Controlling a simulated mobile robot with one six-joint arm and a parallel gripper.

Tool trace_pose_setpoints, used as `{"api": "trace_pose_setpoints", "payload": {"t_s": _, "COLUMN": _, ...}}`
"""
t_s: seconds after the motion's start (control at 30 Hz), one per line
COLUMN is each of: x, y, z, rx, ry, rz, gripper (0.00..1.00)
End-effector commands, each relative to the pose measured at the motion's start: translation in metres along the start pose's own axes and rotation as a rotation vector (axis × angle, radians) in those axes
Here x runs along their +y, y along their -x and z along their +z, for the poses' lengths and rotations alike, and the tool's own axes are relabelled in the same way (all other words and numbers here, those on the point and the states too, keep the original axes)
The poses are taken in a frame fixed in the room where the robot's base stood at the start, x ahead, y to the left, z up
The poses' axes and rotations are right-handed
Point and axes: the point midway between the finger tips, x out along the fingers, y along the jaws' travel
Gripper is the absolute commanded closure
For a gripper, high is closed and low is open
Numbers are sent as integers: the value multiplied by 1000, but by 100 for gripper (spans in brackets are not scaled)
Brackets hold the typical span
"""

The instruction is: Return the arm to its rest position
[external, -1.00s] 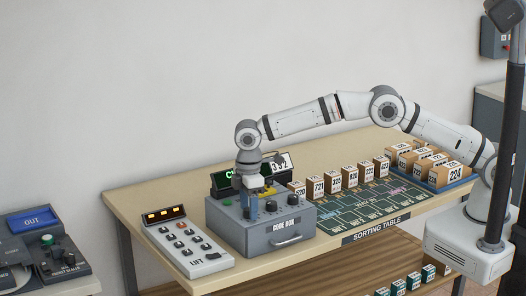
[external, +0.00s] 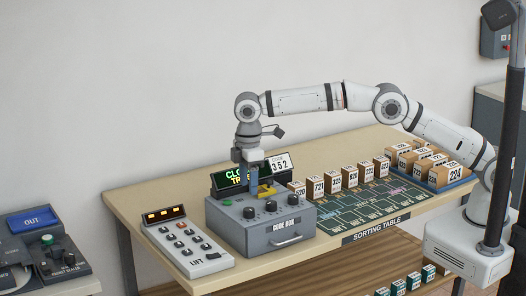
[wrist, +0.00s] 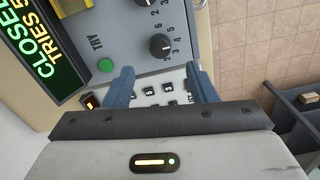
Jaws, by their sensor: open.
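My gripper (external: 252,184) hangs pointing down above the grey code box (external: 262,238) on the table. Its two blue fingers are apart with nothing between them; they also show in the wrist view (wrist: 162,84). My arm reaches from the right, its upper links nearly level. The gripper is clear of the box's knobs (external: 268,205). In the wrist view, a green button (wrist: 105,65) marked TRY and a black knob (wrist: 161,47) are on the box's top panel. The box's green-lettered display (wrist: 35,45) reads CLOSED and TRIES, with the rest cut off.
A keypad panel (external: 187,248) marked LIFT lies left of the box. Several numbered cartons (external: 350,177) stand behind the green sorting mat (external: 362,212). A tray (external: 462,181) with more cartons is at the far right of the table.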

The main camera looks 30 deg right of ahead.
Motion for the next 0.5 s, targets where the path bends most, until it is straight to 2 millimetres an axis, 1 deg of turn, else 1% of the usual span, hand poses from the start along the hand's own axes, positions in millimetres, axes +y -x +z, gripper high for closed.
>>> {"api": "trace_pose_setpoints", "payload": {"t_s": 0.17, "x": 2, "y": 2, "z": 2, "rx": 1, "ry": -5, "rz": 1, "gripper": 48}}
{"api": "trace_pose_setpoints", "payload": {"t_s": 0.27, "x": 16, "y": 14, "z": 15, "rx": 8, "ry": -39, "rz": 4, "gripper": 48}}
{"api": "trace_pose_setpoints", "payload": {"t_s": 0.37, "x": 43, "y": 38, "z": 45, "rx": 23, "ry": -110, "rz": 11, "gripper": 48}}
{"api": "trace_pose_setpoints", "payload": {"t_s": 0.4, "x": 56, "y": 49, "z": 62, "rx": 31, "ry": -149, "rz": 15, "gripper": 48}}
{"api": "trace_pose_setpoints", "payload": {"t_s": 0.47, "x": 73, "y": 67, "z": 90, "rx": 41, "ry": -210, "rz": 21, "gripper": 48}}
{"api": "trace_pose_setpoints", "payload": {"t_s": 0.5, "x": 84, "y": 78, "z": 111, "rx": 50, "ry": -253, "rz": 26, "gripper": 48}}
